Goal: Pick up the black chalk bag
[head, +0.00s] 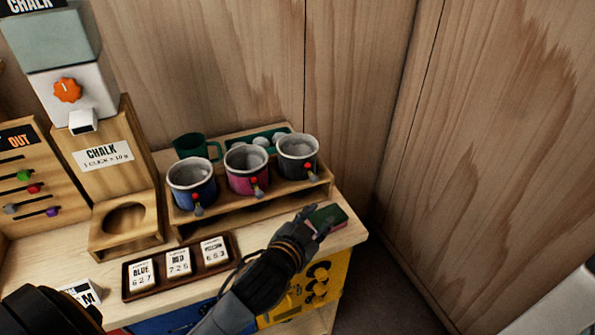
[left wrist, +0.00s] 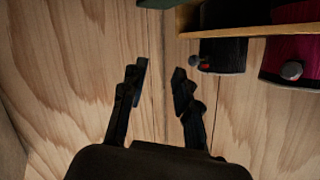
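The black chalk bag (head: 298,168) is a dark grey-black pouch with a pale rim and a small red-and-grey toggle. It stands upright at the right end of a wooden rack (head: 250,205), beside the magenta bag (head: 246,178) and the blue bag (head: 192,193). In the left wrist view, the black bag (left wrist: 222,56) is at upper right, partly cut off, beside the magenta bag (left wrist: 290,62). My left gripper (head: 315,222) is in front of and below the black bag, apart from it. Its fingers (left wrist: 160,82) are open and empty. My right gripper is not in view.
A dark tray (head: 178,268) with number cards lies in front of the rack. A chalk dispenser (head: 75,95) stands at left; a green mug (head: 196,146) is behind. Wooden walls close off the back and right.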

